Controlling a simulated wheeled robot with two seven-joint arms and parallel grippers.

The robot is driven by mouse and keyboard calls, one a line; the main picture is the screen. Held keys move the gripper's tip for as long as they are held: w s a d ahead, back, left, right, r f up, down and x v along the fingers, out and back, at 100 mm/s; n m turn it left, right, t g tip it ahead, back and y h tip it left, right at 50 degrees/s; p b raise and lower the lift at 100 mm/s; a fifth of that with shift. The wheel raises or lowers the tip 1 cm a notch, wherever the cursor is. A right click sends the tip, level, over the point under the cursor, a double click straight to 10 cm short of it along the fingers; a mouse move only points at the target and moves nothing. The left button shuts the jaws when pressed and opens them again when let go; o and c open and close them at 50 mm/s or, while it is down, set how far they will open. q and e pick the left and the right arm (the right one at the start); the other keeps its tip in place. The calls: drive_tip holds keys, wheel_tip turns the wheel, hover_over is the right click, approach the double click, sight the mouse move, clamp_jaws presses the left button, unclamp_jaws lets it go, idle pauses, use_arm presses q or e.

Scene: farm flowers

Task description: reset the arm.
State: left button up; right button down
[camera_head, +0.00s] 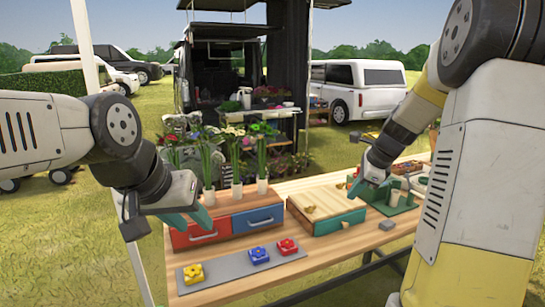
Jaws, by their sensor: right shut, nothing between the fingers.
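My left arm comes in from the left. Its gripper (168,222) hangs at the table's left end, in front of the red drawer, with its two teal-tipped fingers spread apart and nothing seen between them. My right arm comes in from the right. Its gripper (363,190) points down above the table, near the right end of the wooden box with the green drawer (340,223). Its fingers are together and hold nothing.
The wooden table (225,290) carries a red drawer (201,234), a blue drawer (258,219) and white vases of flowers (236,193). A grey mat (221,269) holds yellow (193,273), blue (259,256) and red (287,247) flower blocks. A green tray (397,207) stands right.

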drive_tip(key=s+a+r+n, duration=0.2)
drive_tip(key=s+a+n, duration=0.1)
drive_tip(key=s+n, duration=0.4)
drive_tip(key=s+a+r+n+t, duration=0.1)
drive_tip(key=s+a+r+n, duration=0.2)
drive_tip(key=s+n, duration=0.4)
drive_tip(key=s+a+r+n, duration=0.2)
drive_tip(key=s+a+n, duration=0.2)
drive_tip(key=s+n, duration=0.3)
drive_tip(key=s, duration=0.4)
drive_tip(key=shift+a+r+n+t+h, duration=0.15)
drive_tip(key=shift+r+n+t+h, duration=0.15)
drive_tip(key=shift+r+n+h, duration=0.1)
